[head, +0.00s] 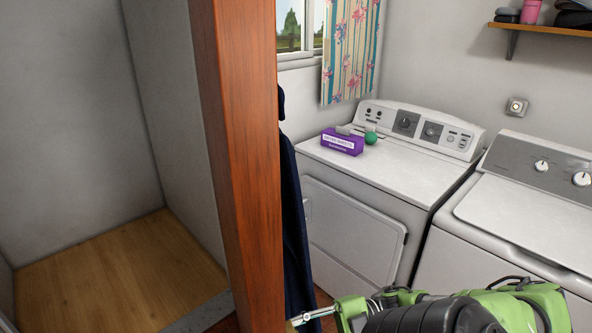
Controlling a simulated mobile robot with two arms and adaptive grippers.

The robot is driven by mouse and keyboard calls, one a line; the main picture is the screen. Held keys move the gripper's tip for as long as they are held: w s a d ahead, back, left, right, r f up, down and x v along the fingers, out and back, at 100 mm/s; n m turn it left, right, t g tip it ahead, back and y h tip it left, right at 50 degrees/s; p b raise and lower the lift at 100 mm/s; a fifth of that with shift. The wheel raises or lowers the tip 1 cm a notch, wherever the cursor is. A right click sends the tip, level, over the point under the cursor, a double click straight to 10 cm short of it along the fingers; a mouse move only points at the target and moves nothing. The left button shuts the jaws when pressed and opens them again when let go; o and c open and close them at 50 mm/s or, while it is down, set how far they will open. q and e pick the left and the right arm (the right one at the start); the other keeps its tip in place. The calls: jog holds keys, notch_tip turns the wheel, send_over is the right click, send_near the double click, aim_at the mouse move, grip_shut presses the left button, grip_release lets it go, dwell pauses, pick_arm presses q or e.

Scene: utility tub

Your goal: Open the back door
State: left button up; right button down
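A tall reddish-brown wooden piece (247,150) stands upright in the middle of the head view. It looks like a door seen nearly edge-on, but I cannot tell it from a frame post. To its left is an opening with a light wooden floor (120,275) and bare grey walls. My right gripper (312,316) is at the bottom edge, low beside the wood, its metal finger pointing left. A small brass-coloured bit shows at its tip; I cannot tell whether they touch. The finger opening is not clear. My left gripper is out of view.
A dark blue garment (291,230) hangs right of the wood. A white dryer (400,170) carries a purple box (342,143) and green ball (371,137). A white washer (515,215) stands at right, under a shelf (545,31). The floor inside the opening is clear.

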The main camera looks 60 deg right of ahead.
jog(key=c, duration=1.4)
grip_release()
jog(key=shift+f, duration=0.1)
jog(key=v, duration=1.2)
jog(key=shift+f, duration=0.1)
